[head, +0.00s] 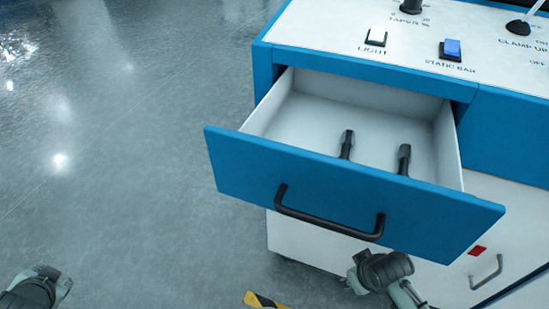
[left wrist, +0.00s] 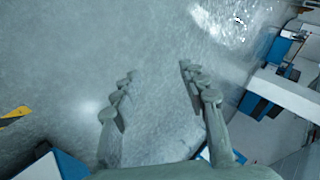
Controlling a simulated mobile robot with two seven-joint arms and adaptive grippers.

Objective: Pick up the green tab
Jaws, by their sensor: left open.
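No green tab is visible in either view. My left gripper (head: 58,284) is at the lower left of the head view, over bare floor and well away from the cabinet. In the left wrist view its two fingers (left wrist: 157,78) are spread apart with only floor between them. My right gripper (head: 385,277) is at the bottom right of the head view, below the open drawer's handle. Its fingers are partly hidden and I cannot tell whether they are apart.
A blue-fronted drawer (head: 240,165) stands pulled out, with two black-handled tools (head: 347,144) (head: 404,158) inside. Its black handle (head: 325,222) faces me. The control panel (head: 340,28) has switches. A yellow-black floor strip (head: 262,300) lies below. Floor at left is clear.

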